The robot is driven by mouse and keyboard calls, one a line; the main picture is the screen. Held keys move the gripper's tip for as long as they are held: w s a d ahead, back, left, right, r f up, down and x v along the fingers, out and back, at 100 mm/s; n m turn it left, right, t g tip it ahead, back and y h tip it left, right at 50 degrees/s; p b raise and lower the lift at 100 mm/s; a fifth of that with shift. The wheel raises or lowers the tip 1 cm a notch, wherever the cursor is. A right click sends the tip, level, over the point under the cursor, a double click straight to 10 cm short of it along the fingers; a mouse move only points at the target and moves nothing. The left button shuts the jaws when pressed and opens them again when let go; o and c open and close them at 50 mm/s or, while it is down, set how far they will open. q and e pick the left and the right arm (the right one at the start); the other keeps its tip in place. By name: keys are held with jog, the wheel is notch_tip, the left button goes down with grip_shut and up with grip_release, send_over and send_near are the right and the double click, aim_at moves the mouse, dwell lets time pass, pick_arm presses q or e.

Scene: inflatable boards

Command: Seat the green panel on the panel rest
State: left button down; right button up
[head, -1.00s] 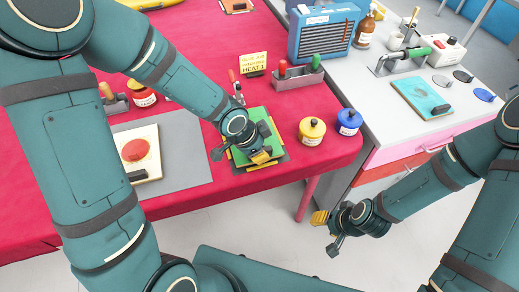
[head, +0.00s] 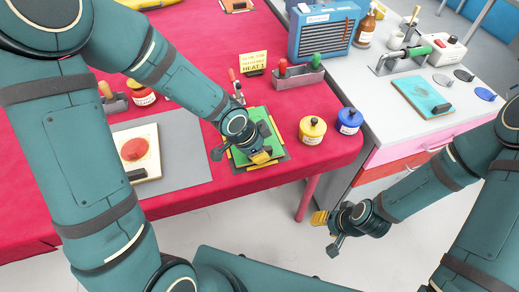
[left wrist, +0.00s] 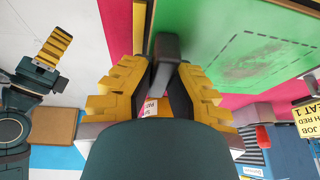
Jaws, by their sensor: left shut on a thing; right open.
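The green panel (head: 258,121) lies under my left gripper (head: 261,155) near the front right of the red table. In the left wrist view its green face (left wrist: 250,40) carries a dashed outline, and my left gripper (left wrist: 155,90) is shut on its dark handle. A dark plate, apparently the panel rest (head: 283,157), shows at the panel's right and front edges. The arm hides part of the panel, and I cannot tell whether the panel touches the plate. My right gripper (head: 327,232) is open and empty, beyond the table's front edge.
A yellow pot (head: 312,130) and a blue pot (head: 349,121) stand right of the panel. A tool holder (head: 298,80) and a yellow sign (head: 253,63) stand behind it. A cream board with a red disc (head: 139,155) lies left on a grey mat (head: 190,150).

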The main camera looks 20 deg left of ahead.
pick_arm(q)
jog(key=shift+f, duration=0.25)
dwell(0.6)
jog(key=shift+c, duration=2.2)
grip_release()
jog(key=shift+r+p, duration=2.55)
jog(key=shift+r, duration=0.5)
